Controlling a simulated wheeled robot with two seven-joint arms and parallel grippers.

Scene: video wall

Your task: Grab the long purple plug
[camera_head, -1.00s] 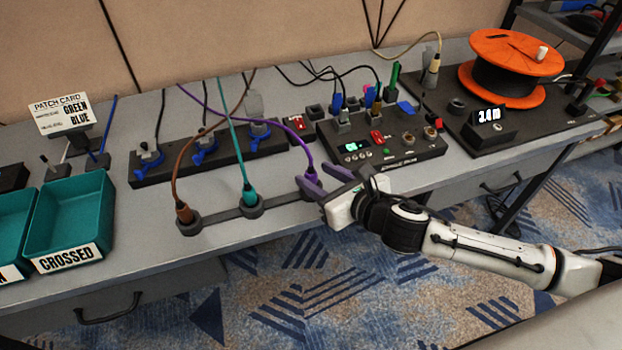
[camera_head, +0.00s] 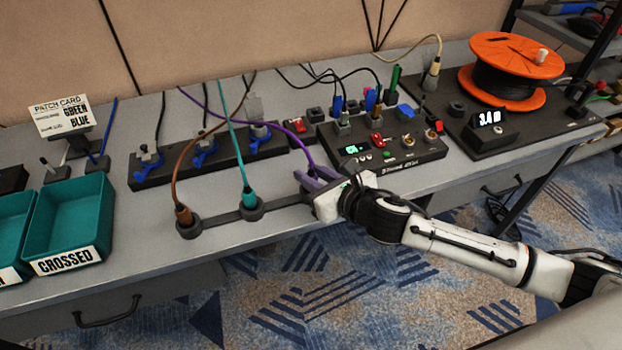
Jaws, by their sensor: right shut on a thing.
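The long purple plug's cable (camera_head: 296,136) rises from the holder strip and runs back to the left toward the wall. The plug's body is mostly hidden by my right gripper (camera_head: 310,180). The right gripper has purple-grey fingers and is shut on the purple plug at the right end of the strip. I cannot tell whether the plug is still seated in its holder. A teal plug (camera_head: 249,198) and a brown plug (camera_head: 184,214) stand upright in the same strip to the left. My left gripper is not in view.
A black switch box (camera_head: 390,150) with coloured plugs stands just behind and right of the gripper. A rack with blue clamps (camera_head: 204,158) lies behind the strip. A teal bin labelled CROSSED (camera_head: 70,220) is at left. An orange cable reel (camera_head: 510,60) stands at back right.

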